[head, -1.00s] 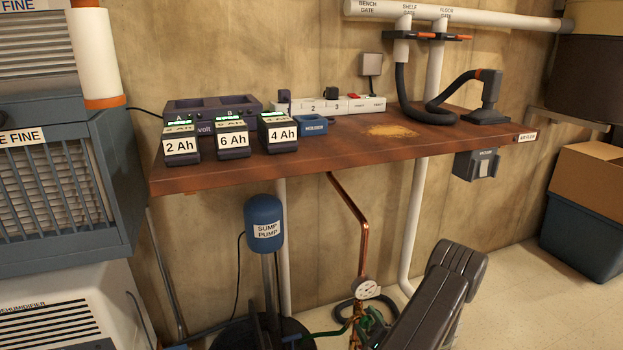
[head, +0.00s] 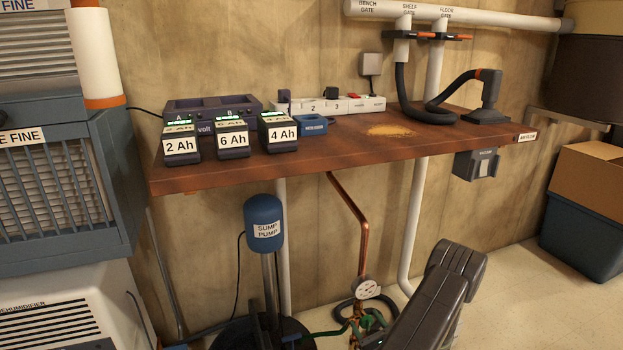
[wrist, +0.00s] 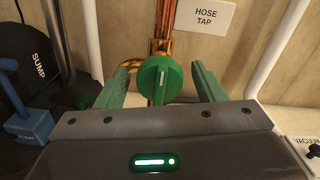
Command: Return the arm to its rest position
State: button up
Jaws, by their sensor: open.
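My gripper (wrist: 161,72) is open, with one green finger on each side of a round green tap knob (wrist: 160,82) in the wrist view. A gap shows between the knob and each finger, and nothing is held. The knob sits in front of a copper pipe (wrist: 166,28) below a "HOSE TAP" sign (wrist: 206,17). In the head view my dark arm (head: 432,295) reaches down at the bottom, right of centre.
The wooden bench (head: 330,160) spans above the arm, carrying battery packs (head: 233,146) and a black hose (head: 405,95). A pressure gauge (head: 367,288) and the blue sump pump (head: 264,222) stand left of the arm. Open floor (head: 520,290) lies to the right.

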jog(key=shift+m, duration=1.1)
jog(key=shift+a, duration=0.1)
